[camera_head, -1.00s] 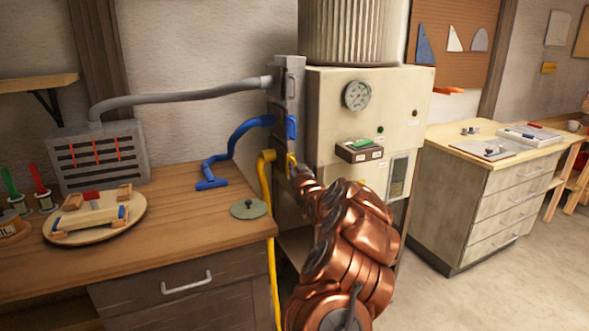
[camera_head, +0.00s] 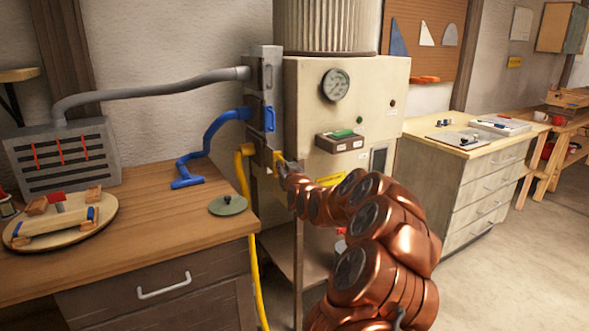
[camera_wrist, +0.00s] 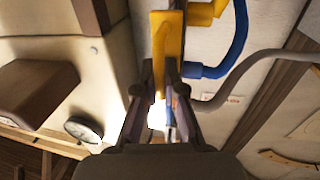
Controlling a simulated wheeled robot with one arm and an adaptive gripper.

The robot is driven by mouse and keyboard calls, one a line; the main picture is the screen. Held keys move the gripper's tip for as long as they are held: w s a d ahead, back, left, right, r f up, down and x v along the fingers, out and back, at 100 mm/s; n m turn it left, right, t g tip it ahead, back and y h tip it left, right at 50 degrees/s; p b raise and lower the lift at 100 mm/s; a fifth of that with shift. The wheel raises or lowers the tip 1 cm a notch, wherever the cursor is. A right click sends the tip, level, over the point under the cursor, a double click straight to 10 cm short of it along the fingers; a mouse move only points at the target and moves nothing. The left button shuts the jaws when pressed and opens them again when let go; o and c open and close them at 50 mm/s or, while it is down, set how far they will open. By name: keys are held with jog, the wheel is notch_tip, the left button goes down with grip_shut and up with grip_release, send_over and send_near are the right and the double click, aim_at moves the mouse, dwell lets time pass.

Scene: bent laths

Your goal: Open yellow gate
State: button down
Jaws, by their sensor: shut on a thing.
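The yellow gate (camera_head: 278,157) is the lowest gate on the grey manifold (camera_head: 262,85) at the machine's left side. It sits below the blue gate (camera_head: 269,119), near the top of the yellow hose (camera_head: 244,180). My gripper (camera_head: 284,168) is at the yellow gate and hides part of it. In the wrist view, the gate's yellow plate (camera_wrist: 167,45) runs down between the two fingers of my gripper (camera_wrist: 162,88), which are shut on it. How far the gate stands open is hard to tell.
The cream machine (camera_head: 305,100) with its gauge (camera_head: 335,85) and switch box (camera_head: 341,141) stands right beside my gripper. The wooden workbench (camera_head: 150,235) is to the left, with a green lid (camera_head: 228,205) near its edge. Floor is clear at right.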

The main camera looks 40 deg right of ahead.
jog(key=shift+s+a, duration=0.1)
jog(key=shift+s, duration=0.2)
jog(key=c, duration=1.2)
grip_release()
jog(key=shift+c, duration=0.2)
jog(key=shift+s, duration=0.15)
jog(key=v, duration=1.1)
jog(key=shift+s+a, duration=0.15)
jog(key=shift+s, duration=0.2)
jog(key=shift+a, duration=0.1)
